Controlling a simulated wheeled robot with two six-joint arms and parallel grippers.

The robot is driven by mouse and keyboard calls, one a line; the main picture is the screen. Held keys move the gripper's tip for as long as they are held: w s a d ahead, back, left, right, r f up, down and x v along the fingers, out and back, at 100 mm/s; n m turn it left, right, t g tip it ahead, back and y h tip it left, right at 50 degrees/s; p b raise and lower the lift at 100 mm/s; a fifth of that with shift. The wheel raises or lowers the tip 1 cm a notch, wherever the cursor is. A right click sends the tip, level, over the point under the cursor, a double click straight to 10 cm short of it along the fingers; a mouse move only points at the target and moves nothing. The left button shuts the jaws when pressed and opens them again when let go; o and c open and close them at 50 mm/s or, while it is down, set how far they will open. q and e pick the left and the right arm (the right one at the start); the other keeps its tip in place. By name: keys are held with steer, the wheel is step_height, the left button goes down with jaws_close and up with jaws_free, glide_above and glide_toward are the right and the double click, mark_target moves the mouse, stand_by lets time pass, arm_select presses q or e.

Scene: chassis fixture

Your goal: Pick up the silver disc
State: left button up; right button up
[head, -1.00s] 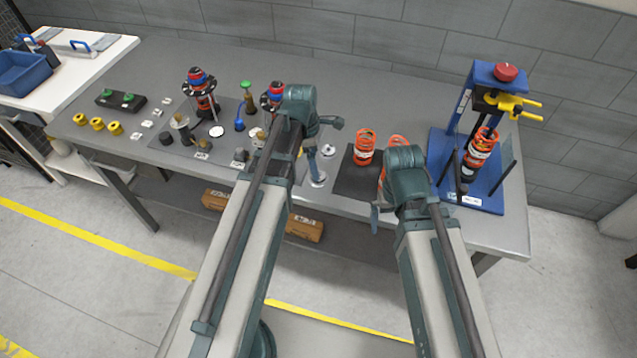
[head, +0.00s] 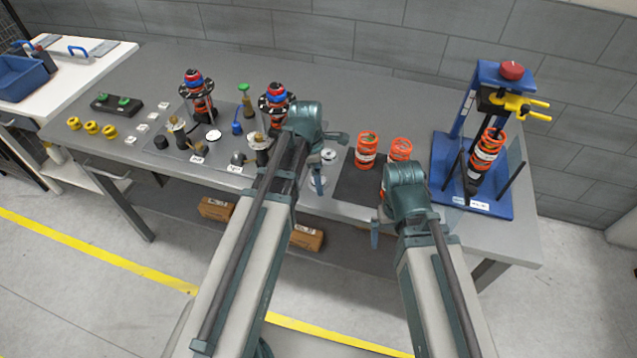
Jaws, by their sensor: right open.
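A small silver disc (head: 328,156) lies on the grey bench, framed in the picture by the fingers of my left gripper (head: 327,160). The fingers stand apart with nothing visible held between them; their height over the bench is hard to judge. Another pale, flat disc (head: 213,135) lies on the dark mat among the strut parts. My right gripper (head: 398,218) is open at the bench's front edge, in front of the orange springs, and its far finger is mostly hidden. I see nothing in it.
Orange springs (head: 366,150) stand on a dark pad right of the disc. A blue press (head: 470,150) stands at the right. Strut assemblies (head: 196,95) and small parts crowd the left. Yellow bushings (head: 91,127) sit at the far left. The bench's back middle is clear.

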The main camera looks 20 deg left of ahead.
arm_select(q)
steer(key=c, duration=1.3)
steer(key=shift+o, duration=0.2)
steer(key=shift+r, duration=0.1)
